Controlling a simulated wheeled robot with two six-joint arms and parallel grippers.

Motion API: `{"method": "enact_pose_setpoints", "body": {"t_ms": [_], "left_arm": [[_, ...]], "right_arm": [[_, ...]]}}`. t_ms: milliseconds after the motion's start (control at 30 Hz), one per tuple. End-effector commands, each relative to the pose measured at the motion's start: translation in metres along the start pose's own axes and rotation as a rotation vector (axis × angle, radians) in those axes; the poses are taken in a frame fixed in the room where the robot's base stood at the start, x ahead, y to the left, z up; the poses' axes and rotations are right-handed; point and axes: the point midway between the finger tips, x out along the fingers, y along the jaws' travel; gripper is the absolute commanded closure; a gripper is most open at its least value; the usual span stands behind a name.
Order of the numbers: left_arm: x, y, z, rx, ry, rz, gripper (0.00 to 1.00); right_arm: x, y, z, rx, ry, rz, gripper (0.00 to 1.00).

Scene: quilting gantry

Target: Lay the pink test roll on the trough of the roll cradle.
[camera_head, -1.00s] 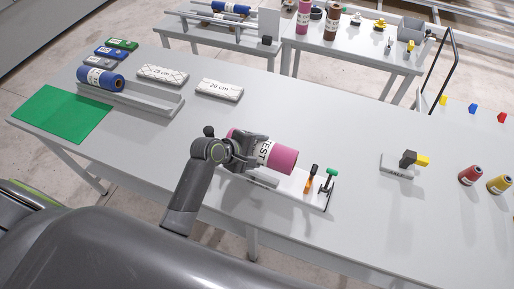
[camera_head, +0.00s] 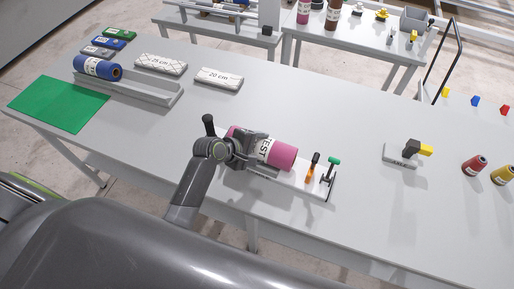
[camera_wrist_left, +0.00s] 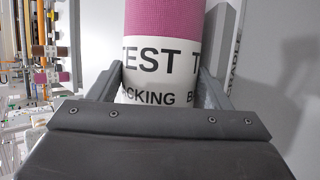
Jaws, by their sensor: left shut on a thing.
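The pink test roll (camera_head: 284,157) has a white band printed TEST. My left gripper (camera_head: 254,148) is shut around this band, with the roll lying roughly level across the jaws. In the left wrist view the roll (camera_wrist_left: 163,18) stands between the two fingers, one on each side of the white band. The roll is above or close to a pale board at the table's near edge; I cannot tell whether it touches. A long grey trough (camera_head: 150,95), which looks like the roll cradle, lies at the left of the table with a blue roll (camera_head: 97,68) at its left end. My right gripper is not in view.
An orange-handled tool (camera_head: 309,171) and a green-handled tool (camera_head: 331,164) stand on the board right of the roll. A green mat (camera_head: 58,104) lies at the far left. The table's middle is clear.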

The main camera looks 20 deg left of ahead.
Motion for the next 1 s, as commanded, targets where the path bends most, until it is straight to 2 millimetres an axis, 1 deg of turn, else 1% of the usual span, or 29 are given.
{"method": "enact_pose_setpoints", "body": {"t_ms": [33,400,433,533,600,633,867,933,1000], "left_arm": [[0.0026,-0.0091,-0.0012,-0.007,0.0,-0.018,0.6],[0.0032,-0.0134,-0.0016,-0.01,0.0,-0.027,0.6],[0.0032,-0.0135,-0.0016,-0.01,0.0,-0.027,0.24],[0.0033,-0.0136,-0.0016,-0.009,0.0,-0.028,0.11],[0.0034,-0.0137,-0.0017,-0.01,0.0,-0.028,0.07],[0.0034,-0.0138,-0.0017,-0.01,0.0,-0.028,0.06],[0.0034,-0.015,-0.0021,-0.01,0.0,-0.03,0.06],[0.0017,-0.015,-0.0023,-0.01,0.001,-0.03,0.06],[-0.0024,-0.0147,-0.0029,-0.009,0.002,-0.028,0.04]], "right_arm": [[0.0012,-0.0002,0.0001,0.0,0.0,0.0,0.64],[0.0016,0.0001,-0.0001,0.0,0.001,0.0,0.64],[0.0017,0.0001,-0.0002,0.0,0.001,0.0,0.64],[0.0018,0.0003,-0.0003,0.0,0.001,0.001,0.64],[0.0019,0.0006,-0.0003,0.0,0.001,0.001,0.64],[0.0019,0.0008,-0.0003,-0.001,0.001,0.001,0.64],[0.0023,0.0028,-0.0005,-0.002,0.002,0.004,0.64],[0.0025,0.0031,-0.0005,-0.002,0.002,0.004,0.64],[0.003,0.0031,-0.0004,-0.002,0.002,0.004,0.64]]}}
